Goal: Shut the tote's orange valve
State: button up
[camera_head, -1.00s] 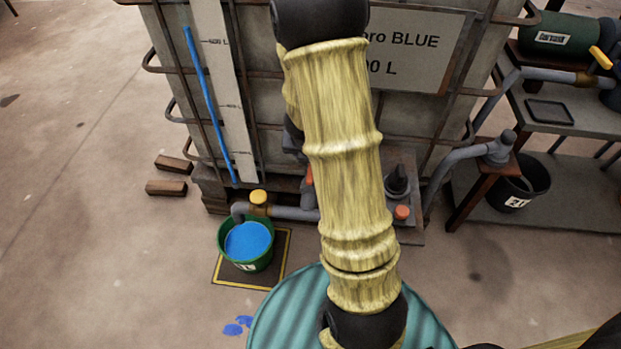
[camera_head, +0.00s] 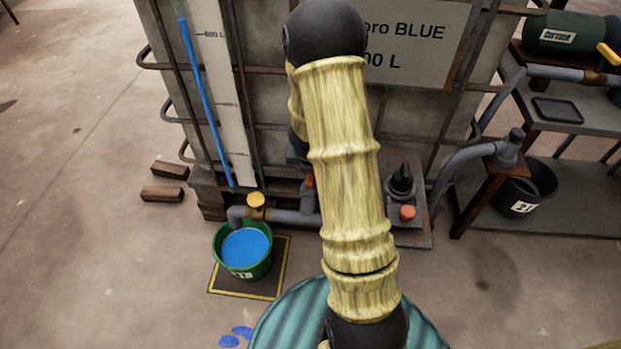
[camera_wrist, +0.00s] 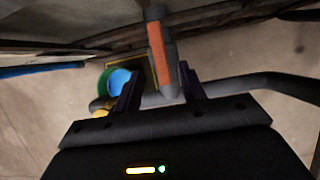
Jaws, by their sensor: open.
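The tote (camera_head: 270,95) is a large pale caged tank behind my arm in the head view. Its orange valve handle (camera_wrist: 162,50) shows in the wrist view as a flat orange bar running down from a grey part. A small orange piece of it (camera_head: 309,181) shows beside my arm in the head view; the rest is hidden. My gripper (camera_wrist: 160,72) is open, one dark finger on each side of the bar's lower end. I cannot tell whether either finger touches it. In the head view my arm hides the gripper.
A green bucket of blue liquid (camera_head: 217,249) stands under a grey outlet pipe with a yellow-topped fitting (camera_head: 256,199). A teal ribbed drum (camera_head: 285,325) is in front. Blue spots mark the floor.

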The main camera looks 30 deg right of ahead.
jog(key=b+x, duration=0.3)
jog(key=x, duration=0.5)
jog(key=shift+c, duration=0.2)
grip_shut()
